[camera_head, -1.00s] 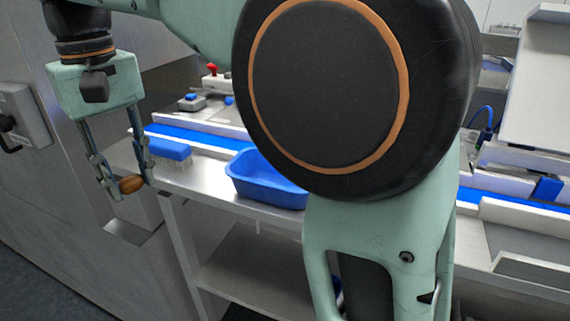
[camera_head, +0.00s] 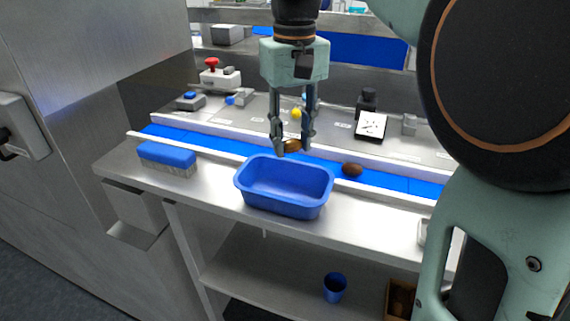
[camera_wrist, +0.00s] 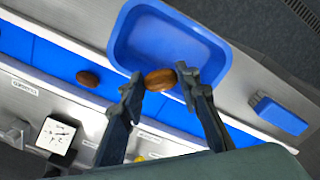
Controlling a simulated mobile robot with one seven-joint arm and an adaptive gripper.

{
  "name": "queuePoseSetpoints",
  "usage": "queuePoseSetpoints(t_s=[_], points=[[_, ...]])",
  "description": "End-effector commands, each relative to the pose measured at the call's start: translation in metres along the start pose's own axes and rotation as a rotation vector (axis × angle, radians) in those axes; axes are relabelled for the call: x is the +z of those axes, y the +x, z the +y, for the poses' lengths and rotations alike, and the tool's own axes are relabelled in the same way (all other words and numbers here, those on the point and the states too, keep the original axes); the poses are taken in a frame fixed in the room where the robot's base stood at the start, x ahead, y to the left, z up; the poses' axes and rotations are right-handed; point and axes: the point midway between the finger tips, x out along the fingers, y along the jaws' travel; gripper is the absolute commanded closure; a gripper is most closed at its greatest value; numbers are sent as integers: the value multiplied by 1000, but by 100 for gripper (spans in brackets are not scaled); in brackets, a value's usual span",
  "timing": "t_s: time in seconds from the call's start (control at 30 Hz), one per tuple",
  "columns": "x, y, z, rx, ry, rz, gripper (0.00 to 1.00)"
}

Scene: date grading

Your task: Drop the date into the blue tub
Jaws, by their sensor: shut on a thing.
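My gripper (camera_head: 292,146) is shut on a brown date (camera_head: 292,147), held between its two fingertips. In the wrist view the date (camera_wrist: 160,79) shows between the fingertips, overlapping the near rim of the blue tub. The blue tub (camera_head: 284,206) stands empty on the steel counter, in front of the blue belt. In the head view the gripper and date are above the tub's back rim. The wrist view shows the tub (camera_wrist: 165,45) just beyond the fingertips.
Another dark date (camera_head: 352,170) lies on the blue belt (camera_head: 394,181), right of the tub. A blue brush (camera_head: 167,156) lies on the counter to the left. A small blue cup (camera_head: 335,287) stands on the lower shelf. A red-topped control box (camera_head: 218,75) is behind the belt.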

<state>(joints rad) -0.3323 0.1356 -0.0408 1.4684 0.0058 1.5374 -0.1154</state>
Motion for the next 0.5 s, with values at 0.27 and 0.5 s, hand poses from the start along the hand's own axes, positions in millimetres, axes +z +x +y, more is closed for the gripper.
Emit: queuePoseSetpoints(t_s=[0.27, 0.5], points=[[0, 30, 0, 0, 0, 0, 82], [0, 53, -1, 0, -1, 0, 82]])
